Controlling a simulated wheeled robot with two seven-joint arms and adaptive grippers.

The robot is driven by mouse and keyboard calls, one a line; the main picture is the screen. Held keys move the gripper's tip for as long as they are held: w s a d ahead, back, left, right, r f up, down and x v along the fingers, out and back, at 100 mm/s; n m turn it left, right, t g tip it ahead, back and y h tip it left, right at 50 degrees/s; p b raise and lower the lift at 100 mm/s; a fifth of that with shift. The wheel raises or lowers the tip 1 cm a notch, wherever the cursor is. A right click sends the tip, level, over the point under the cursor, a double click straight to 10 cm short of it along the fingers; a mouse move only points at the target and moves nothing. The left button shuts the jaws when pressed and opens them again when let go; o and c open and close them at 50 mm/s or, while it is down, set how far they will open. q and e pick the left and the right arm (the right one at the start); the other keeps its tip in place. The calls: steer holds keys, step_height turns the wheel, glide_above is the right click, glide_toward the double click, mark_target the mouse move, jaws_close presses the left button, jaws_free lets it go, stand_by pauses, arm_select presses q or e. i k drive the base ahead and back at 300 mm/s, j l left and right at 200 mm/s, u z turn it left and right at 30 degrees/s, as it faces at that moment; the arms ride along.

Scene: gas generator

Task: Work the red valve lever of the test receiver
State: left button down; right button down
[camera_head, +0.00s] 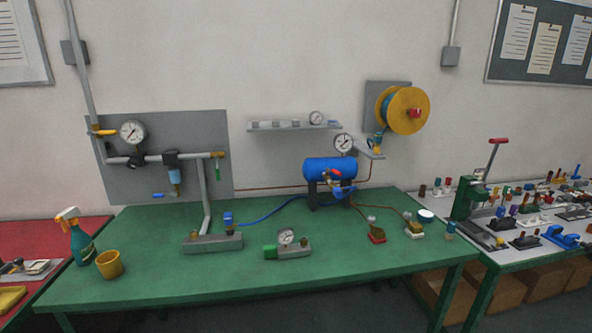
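The test receiver (322,168) is a blue horizontal tank on dark legs, standing at the back right of the green table. A small red lever (334,174) shows at its front right, just above a blue fitting (343,191). The lever looks tilted, but it is too small to tell whether the valve is open or shut. A round gauge (343,142) sits above the tank's right end. Neither of my grippers shows in this view.
The green table (150,275) has free room at its front. A gauge block (288,245) stands in front of the receiver, and a blue hose (270,215) runs to its left. A spray bottle (80,240) and yellow cup (109,265) stand at the left.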

mark_target(334, 172)
steer(key=i+l+u, duration=0.1)
steer(key=l, duration=0.25)
steer(key=i+l, duration=0.25)
steer(key=i+l+u, duration=0.15)
steer(key=l, duration=0.3)
